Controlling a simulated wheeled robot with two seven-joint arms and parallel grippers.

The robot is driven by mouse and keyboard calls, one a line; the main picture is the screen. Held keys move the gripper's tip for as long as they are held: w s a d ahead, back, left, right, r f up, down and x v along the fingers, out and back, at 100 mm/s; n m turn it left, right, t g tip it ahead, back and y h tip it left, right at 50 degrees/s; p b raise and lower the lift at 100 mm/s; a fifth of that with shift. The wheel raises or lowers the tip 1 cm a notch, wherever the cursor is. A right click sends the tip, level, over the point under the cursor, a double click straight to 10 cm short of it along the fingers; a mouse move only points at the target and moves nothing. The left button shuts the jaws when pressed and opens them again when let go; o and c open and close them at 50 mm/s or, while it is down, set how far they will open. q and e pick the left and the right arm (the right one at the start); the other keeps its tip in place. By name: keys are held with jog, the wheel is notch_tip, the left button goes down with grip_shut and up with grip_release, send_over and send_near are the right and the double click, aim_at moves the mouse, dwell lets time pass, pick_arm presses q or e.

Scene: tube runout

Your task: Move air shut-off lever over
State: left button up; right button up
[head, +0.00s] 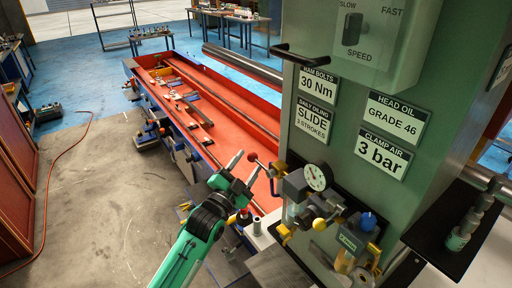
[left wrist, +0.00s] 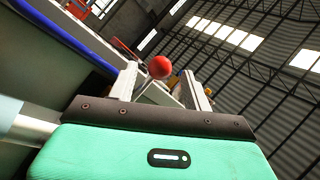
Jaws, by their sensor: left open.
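The air shut-off lever shows as a red ball knob (head: 253,157) on a short rod, sticking out left from the air unit with the pressure gauge (head: 318,177) on the green machine column. My left gripper (head: 243,167) is open, with its fingertips close to the knob. In the left wrist view the red knob (left wrist: 159,67) appears between the two open fingers (left wrist: 162,85), nearer the left one. I cannot tell whether a finger touches it. The lever's pivot is partly hidden. My right gripper is not in view.
The air unit also carries yellow knobs (head: 319,224) and a blue knob (head: 368,221). A dark handle (head: 300,56) sticks out from the column above. A long orange machine bed (head: 225,115) lies behind the gripper. A black shelf (head: 462,228) with small bottles is at right.

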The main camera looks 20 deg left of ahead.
pick_arm(q)
jog(key=shift+p+x, duration=0.7)
jog(key=shift+x, duration=2.05)
grip_shut()
